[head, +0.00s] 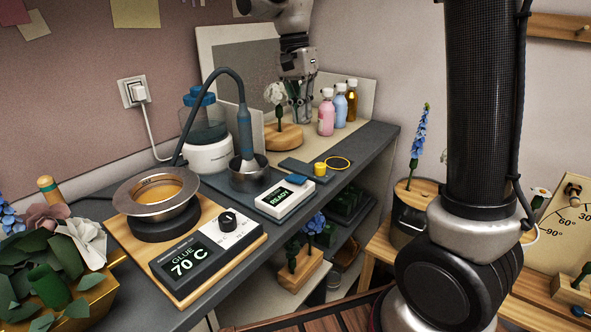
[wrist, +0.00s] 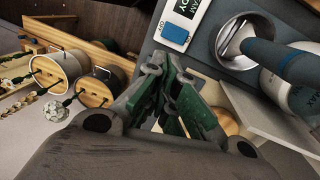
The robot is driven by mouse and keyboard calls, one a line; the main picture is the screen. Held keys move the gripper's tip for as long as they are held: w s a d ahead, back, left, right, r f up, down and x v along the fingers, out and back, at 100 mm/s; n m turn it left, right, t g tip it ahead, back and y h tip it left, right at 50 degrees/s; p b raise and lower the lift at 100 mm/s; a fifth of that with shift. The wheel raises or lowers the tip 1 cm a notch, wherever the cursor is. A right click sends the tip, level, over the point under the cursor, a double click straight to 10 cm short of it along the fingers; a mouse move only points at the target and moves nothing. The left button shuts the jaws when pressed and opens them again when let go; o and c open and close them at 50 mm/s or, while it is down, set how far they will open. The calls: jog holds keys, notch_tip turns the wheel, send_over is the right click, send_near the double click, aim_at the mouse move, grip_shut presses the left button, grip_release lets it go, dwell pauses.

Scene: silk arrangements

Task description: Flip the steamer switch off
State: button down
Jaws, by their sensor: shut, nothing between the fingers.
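The steamer's control box (head: 285,198) is white with a "READY" display and lies on the grey mat at the bench's front. Its blue switch (head: 298,180) is at the box's far right end; the wrist view also shows the switch (wrist: 175,33), with part of the lit display beside it. I cannot tell its on or off position from its tilt. The blue steamer wand (head: 243,130) stands in a metal cup. My gripper (head: 303,118) points down over the back of the bench, shut and empty, apart from the switch. In the wrist view, its fingertips (wrist: 163,66) appear below the switch.
A white flower on a wooden base (head: 284,137) stands beside my gripper. Pink (head: 326,113), blue and amber bottles stand to its right. A glue pot (head: 157,195) with a 70 °C display stands at the left.

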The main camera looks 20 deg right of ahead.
jog(key=shift+s+m, duration=0.15)
jog(key=shift+m, duration=0.45)
jog(key=shift+f, duration=0.1)
send_near(296, 179)
jog(key=d+f, duration=0.1)
jog(key=f, duration=0.1)
jog(key=d+f, duration=0.3)
jog(key=f, duration=0.1)
jog(key=shift+s+d+f, duration=0.15)
jog(key=shift+d+f, duration=0.2)
jog(key=shift+s+d+f+t+y, duration=0.2)
jog(key=shift+f+t+y, duration=0.1)
jog(key=shift+f+t, duration=0.15)
jog(key=shift+w+a, duration=0.1)
jog(key=shift+a, duration=0.05)
jog(key=shift+w+a+r, duration=0.35)
jog(key=shift+w+a, duration=0.05)
jog(key=shift+w, duration=0.15)
